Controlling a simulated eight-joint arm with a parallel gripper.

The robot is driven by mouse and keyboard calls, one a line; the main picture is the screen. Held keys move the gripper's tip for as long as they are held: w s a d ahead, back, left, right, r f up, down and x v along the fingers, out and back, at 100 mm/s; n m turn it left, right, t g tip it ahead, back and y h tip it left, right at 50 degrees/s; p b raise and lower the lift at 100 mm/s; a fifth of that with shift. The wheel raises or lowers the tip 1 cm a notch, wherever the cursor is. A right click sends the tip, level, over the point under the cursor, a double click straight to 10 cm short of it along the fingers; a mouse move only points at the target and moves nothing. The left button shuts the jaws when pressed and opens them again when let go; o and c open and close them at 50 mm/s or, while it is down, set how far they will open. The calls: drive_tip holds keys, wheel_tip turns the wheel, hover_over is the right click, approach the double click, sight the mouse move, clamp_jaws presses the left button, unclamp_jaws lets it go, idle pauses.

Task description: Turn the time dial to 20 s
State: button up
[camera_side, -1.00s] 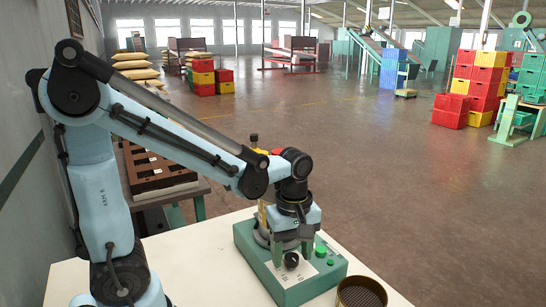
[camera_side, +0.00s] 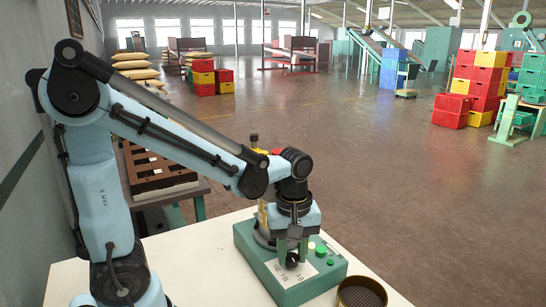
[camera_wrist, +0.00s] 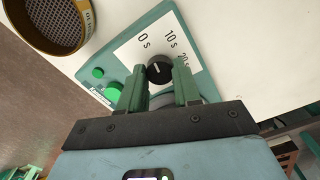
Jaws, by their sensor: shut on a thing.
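The time dial is a round black knob (camera_wrist: 159,72) on a white label plate of the green control box. The plate reads 0 s, 10 s and 20 s around the knob. A pale pointer mark on it seems to face up towards 0 s, though it is small. My gripper (camera_wrist: 160,74), with green fingers, is shut on the knob, one finger on each side. In the side view my gripper (camera_side: 292,258) points down at the box, and the knob (camera_side: 292,261) shows between the fingertips.
The green box (camera_side: 309,292) stands on a pale table (camera_side: 215,262). Green buttons (camera_wrist: 113,91) sit beside the knob. A round sieve with a brass rim (camera_wrist: 84,14) stands close to the box. A rack of brown trays (camera_side: 150,175) is behind the table, at left.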

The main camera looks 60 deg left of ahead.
sight(292, 257)
drive_tip(key=m, duration=0.5)
drive_tip(key=shift+m, duration=0.3)
drive_tip(key=m, duration=1.5)
drive_tip(key=shift+m, duration=0.4)
drive_tip(key=o, duration=1.1)
drive_tip(key=shift+c, duration=0.2)
wheel_tip(292, 257, up, 12)
